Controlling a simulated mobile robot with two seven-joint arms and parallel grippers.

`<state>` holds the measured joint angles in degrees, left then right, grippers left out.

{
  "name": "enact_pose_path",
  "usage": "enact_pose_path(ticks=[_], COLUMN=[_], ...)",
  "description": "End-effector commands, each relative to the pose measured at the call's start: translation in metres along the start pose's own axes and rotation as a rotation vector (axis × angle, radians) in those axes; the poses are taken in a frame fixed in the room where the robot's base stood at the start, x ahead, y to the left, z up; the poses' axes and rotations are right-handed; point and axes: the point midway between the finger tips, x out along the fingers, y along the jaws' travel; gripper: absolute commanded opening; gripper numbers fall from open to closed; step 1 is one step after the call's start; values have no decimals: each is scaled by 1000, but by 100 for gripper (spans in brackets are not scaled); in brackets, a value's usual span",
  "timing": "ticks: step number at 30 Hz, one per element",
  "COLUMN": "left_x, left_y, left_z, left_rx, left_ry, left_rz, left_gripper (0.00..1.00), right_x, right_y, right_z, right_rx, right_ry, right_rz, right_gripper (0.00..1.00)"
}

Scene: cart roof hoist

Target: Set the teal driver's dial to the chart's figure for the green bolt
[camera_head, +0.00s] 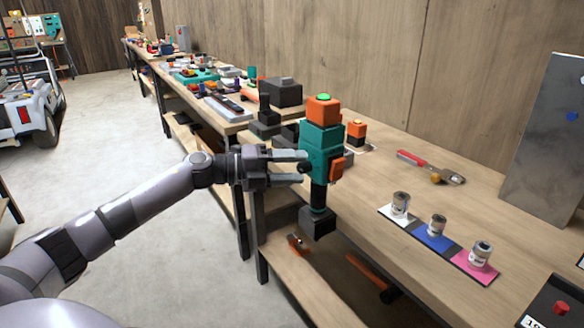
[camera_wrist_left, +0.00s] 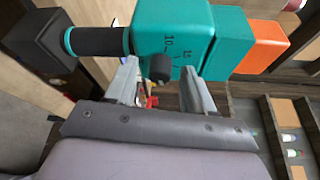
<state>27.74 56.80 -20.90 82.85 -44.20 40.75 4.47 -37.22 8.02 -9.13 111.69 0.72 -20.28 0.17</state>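The teal driver (camera_head: 321,150) stands upright at the bench's front edge, with an orange top, a green button and a black foot. My left gripper (camera_head: 303,168) points at its near face. In the left wrist view the fingers (camera_wrist_left: 160,75) are open on either side of the driver's small black dial (camera_wrist_left: 160,67), with gaps visible. Figures 10 and 15 show on the teal face (camera_wrist_left: 175,35) by the dial. I cannot tell the dial's exact setting. My right gripper is not in view. I cannot make out a chart or a green bolt.
Three tins stand on a white, blue and pink strip (camera_head: 438,251). A red-handled tool (camera_head: 430,166) lies behind them. A grey panel (camera_head: 550,140) stands at the right, and a dark box with a red button (camera_head: 560,308) sits at lower right.

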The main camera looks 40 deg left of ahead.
Motion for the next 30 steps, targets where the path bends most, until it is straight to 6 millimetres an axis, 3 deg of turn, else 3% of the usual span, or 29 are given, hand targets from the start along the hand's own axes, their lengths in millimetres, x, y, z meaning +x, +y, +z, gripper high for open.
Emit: enact_pose_path(ticks=[8, 21, 30], left_x=[-4, -57, -71], left_y=[1, 3, 0], left_z=[0, 0, 0], left_rx=[-2, -1, -1], left_ry=[-1, -1, 1], left_rz=[1, 4, 0], left_gripper=[53, 53, 53], right_x=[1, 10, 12], right_y=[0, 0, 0], right_z=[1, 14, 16], right_rx=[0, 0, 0], right_ry=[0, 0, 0], right_rz=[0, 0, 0], right_gripper=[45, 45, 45])
